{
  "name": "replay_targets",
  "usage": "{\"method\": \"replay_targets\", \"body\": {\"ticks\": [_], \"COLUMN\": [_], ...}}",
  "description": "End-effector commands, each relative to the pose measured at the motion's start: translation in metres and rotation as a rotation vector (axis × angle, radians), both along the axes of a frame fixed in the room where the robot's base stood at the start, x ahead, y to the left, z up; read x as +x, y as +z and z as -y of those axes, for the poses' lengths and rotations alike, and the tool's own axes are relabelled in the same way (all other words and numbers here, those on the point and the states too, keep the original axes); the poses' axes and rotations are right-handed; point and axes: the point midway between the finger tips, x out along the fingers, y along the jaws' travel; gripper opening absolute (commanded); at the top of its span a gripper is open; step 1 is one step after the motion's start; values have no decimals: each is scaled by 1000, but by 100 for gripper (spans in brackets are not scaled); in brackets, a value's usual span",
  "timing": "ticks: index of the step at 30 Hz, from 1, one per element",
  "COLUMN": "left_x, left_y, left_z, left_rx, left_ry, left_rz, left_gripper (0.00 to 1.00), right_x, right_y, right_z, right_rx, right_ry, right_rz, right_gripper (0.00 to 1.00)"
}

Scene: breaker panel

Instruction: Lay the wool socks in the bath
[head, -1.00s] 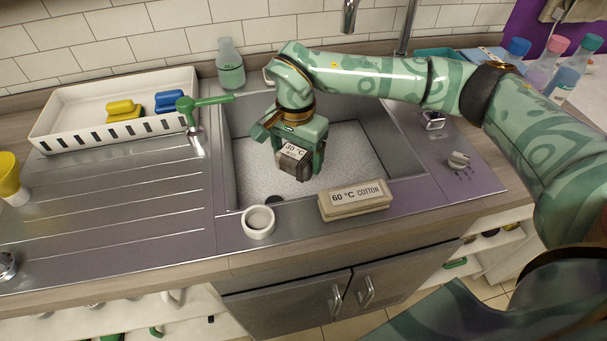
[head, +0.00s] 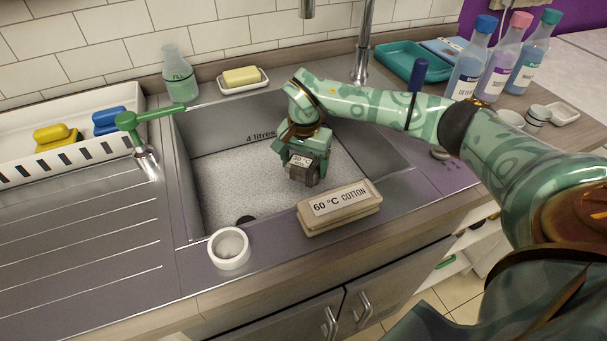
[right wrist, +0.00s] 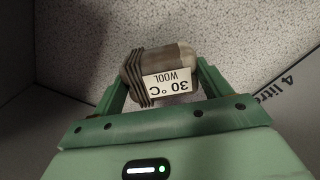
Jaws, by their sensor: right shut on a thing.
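The wool socks (head: 303,172) are a grey-brown bundle with a white label reading 30 °C. In the right wrist view the bundle (right wrist: 135,75) shows ribbed cuffs, and its label also reads WOOL. My right gripper (head: 305,165) is shut on the socks, one finger on each side, and holds them over the bath (head: 215,190), the grey sink basin with a speckled bottom and a "4 litres" mark on its back wall. I cannot tell whether the socks touch the bottom. My left gripper is not in view.
A green-handled tap (head: 140,130) stands at the left. A soap dish (head: 243,80) and green bottle (head: 180,75) are behind. Labelled bottles (head: 470,65) stand at the right.

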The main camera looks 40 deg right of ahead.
Motion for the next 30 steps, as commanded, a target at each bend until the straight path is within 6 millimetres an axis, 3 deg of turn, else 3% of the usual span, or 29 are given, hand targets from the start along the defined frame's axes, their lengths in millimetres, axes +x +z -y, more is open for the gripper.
{"method": "replay_targets", "body": {"ticks": [6,17,18,19,30], "left_x": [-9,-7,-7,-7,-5], "left_y": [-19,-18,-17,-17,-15], "left_z": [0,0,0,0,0], "left_rx": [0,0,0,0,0], "left_ry": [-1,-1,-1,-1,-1], "left_rz": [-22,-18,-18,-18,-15], "left_gripper": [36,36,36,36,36], "right_x": [1,1,1,1,1], "right_y": [-39,-39,-38,-38,-29], "right_z": [4,4,4,4,4], "right_rx": [1,-1,-1,-1,-1], "right_ry": [-1,0,0,0,0], "right_rz": [-8,-2,-1,-1,1], "right_gripper": [50,50,88,96,99]}}
